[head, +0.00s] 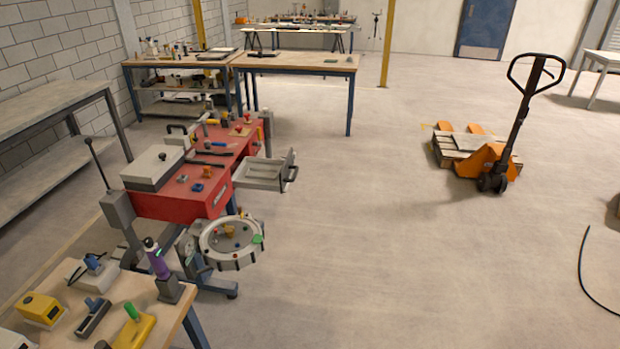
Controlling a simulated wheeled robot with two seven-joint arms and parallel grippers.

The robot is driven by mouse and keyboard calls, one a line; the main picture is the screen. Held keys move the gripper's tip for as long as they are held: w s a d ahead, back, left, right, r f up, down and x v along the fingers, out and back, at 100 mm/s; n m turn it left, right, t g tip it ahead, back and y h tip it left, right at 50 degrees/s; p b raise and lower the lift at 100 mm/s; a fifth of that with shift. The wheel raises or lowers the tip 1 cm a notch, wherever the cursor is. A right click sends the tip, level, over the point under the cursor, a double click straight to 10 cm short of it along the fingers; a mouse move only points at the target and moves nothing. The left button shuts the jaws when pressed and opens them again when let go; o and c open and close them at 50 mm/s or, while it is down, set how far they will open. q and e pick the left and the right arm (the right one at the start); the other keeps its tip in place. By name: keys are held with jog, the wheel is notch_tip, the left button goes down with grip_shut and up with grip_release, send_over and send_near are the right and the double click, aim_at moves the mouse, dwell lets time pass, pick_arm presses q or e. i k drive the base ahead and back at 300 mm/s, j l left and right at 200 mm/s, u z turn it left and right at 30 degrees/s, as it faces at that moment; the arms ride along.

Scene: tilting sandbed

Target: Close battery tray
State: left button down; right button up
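A grey open tray (262,178) sticks out to the right from the side of the red workbench (178,203); it looks like the battery tray, and it is pulled out. Its dark handle (291,174) is on the outer right end. The inside of the tray looks mostly empty, though it is too small to be sure. Neither of my grippers is in the head view.
A round grey sandbed (231,256) with small coloured pieces stands just below the tray. A wooden table (150,297) with tools fills the bottom left. Floor right of the tray is clear, up to an orange pallet jack (490,160).

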aim_at(254, 173)
jog(key=i+l+u, duration=0.15)
jog(key=i+u, duration=0.2)
jog(key=i, duration=0.15)
jog(key=i+l+u, duration=0.3)
jog(key=u, duration=0.15)
jog(key=i+l+u, duration=0.4)
